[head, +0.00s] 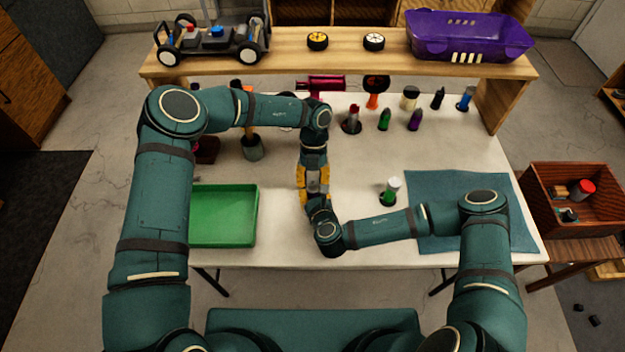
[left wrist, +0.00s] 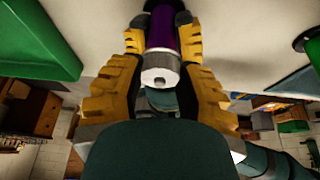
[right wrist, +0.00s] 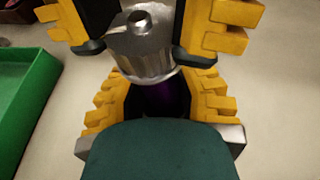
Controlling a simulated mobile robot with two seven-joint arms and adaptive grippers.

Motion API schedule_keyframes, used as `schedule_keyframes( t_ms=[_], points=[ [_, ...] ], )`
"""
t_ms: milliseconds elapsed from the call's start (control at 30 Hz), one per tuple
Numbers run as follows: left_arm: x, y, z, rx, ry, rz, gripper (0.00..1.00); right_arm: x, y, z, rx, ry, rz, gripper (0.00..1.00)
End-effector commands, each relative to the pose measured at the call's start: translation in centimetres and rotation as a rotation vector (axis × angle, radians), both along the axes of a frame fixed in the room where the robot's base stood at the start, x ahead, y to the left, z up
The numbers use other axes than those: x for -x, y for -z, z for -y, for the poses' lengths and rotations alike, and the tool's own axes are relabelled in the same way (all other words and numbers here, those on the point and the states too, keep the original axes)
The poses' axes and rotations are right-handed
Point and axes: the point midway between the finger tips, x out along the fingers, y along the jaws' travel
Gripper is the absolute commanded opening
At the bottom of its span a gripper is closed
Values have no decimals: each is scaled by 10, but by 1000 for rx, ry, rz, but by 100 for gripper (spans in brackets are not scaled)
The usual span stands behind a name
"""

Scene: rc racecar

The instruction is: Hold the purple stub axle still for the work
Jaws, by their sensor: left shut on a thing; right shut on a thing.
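My two grippers face each other over the middle of the table. The left gripper (head: 314,176) comes from the far side and the right gripper (head: 316,196) from the near side. In the right wrist view, the right gripper (right wrist: 158,92) is shut on the purple stub axle (right wrist: 160,102), mostly shadowed. The left gripper's fingers are around the silver ribbed end piece (right wrist: 144,45). In the left wrist view, the purple body (left wrist: 162,25) lies in line with the silver end (left wrist: 160,68), between the left gripper's fingers (left wrist: 162,55). Whether they are fastened together is unclear.
A green tray (head: 222,243) lies at left and a blue mat (head: 500,225) at right. A green piece with a white top (head: 390,190) stands between. Several small parts, including another purple piece (head: 415,120), stand behind.

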Motion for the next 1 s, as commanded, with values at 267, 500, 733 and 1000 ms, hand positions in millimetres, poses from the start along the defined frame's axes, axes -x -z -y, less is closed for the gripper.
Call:
schedule_keyframes(
  t_ms=[267, 500, 733, 1000],
  points=[
    [0, 2, 0, -2, 171, -1, 0, 0, 0, 0, 0, 0, 1, 0],
    [1, 2, 0, -1, 243, -1, 0, 0, 0, 0, 0, 0, 1, 0],
    [0, 2, 0, -1, 261, -1, 0, 0, 0, 0, 0, 0, 1, 0],
    [0, 2, 0, -2, 260, -1, 0, 0, 0, 0, -1, 0, 2, 0]
  ],
)
